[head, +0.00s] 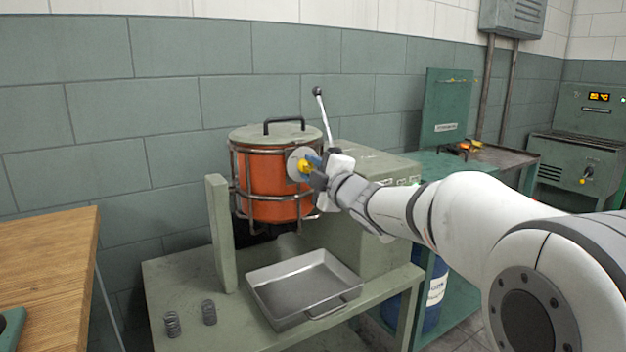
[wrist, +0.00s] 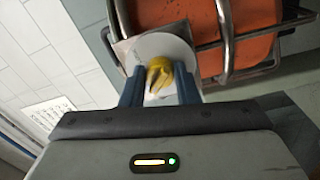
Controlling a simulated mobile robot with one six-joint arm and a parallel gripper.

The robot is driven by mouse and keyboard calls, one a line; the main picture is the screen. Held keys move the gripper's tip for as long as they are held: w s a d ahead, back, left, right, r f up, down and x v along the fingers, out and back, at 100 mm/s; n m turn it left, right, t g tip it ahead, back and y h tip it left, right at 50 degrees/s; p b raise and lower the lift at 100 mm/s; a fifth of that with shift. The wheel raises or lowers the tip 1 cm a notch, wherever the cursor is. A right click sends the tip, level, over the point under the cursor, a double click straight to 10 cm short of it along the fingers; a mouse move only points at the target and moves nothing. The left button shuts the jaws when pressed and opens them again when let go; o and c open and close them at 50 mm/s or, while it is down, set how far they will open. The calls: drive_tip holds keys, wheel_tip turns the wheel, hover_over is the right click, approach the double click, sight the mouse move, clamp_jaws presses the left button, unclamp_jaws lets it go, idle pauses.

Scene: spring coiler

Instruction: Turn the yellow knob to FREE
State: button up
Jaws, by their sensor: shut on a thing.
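The yellow knob (wrist: 160,76) sits on a pale round dial plate (wrist: 148,52) in the wrist view, beside the orange drum (wrist: 250,25). In the head view the knob (head: 304,167) shows at the drum's right side. My gripper (wrist: 160,88) is shut on the knob, with a blue finger on each side of it. In the head view my gripper (head: 310,168) reaches the knob from the right and hides part of the plate. I cannot read any marking such as FREE on the plate.
The caged orange drum (head: 268,180) has a lid with a black handle. A lever (head: 323,115) rises just behind my gripper. A metal tray (head: 303,285) and two springs (head: 172,324) rest on the bench below. A wooden table (head: 45,270) stands at the left.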

drive_tip(key=shift+n, duration=0.4)
drive_tip(key=o, duration=1)
drive_tip(key=p+v, duration=0.1)
drive_tip(key=v, duration=0.6)
drive_tip(key=shift+s+d, duration=0.25)
